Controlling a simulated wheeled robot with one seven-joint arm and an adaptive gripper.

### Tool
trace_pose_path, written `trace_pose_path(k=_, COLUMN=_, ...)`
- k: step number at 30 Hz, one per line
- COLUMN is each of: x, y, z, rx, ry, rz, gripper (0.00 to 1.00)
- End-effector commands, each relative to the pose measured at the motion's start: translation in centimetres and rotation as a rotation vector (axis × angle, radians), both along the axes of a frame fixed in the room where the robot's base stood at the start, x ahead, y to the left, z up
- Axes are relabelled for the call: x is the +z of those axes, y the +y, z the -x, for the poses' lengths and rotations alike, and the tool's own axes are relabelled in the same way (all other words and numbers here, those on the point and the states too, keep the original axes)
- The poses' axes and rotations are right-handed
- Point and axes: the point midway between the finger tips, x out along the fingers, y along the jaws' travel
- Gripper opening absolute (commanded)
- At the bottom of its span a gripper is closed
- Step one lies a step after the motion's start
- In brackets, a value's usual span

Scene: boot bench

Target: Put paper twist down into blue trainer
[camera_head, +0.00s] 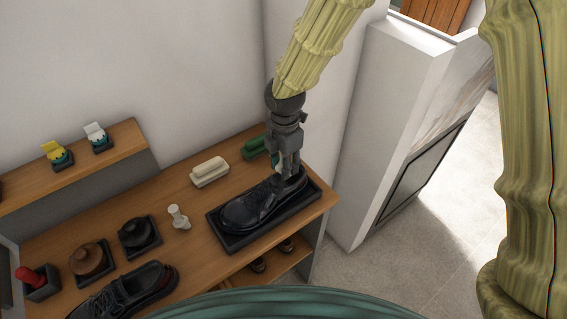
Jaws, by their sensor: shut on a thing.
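A dark, laced shoe (246,210) lies in a black tray at the right end of the bench. It looks nearly black, and no clearly blue trainer shows. My gripper (287,172) points down at the shoe's opening, at its right end. It is shut on a small pale thing (277,161), mostly hidden by the fingers, which I take to be the paper twist. I cannot tell how far it is inside the shoe. A white, narrow-waisted piece (178,217) stands on the bench left of the tray.
A cream brush (209,171) and a green brush (254,147) lie behind the tray. Another dark shoe (125,292), a brown-topped brush (90,260) and a black round piece (138,232) are left. A raised shelf (110,160) runs behind; a white wall block (375,130) stands right.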

Motion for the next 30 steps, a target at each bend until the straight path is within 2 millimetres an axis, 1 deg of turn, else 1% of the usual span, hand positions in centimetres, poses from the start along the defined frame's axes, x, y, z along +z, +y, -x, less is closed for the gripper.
trace_pose_path(k=16, x=-0.1, y=-0.1, z=-0.1, rx=0.000, ry=0.000, rz=0.000, gripper=0.20)
trace_pose_path(k=30, x=-1.8, y=-0.1, z=-0.1, rx=-0.001, ry=0.001, rz=0.000, gripper=0.20)
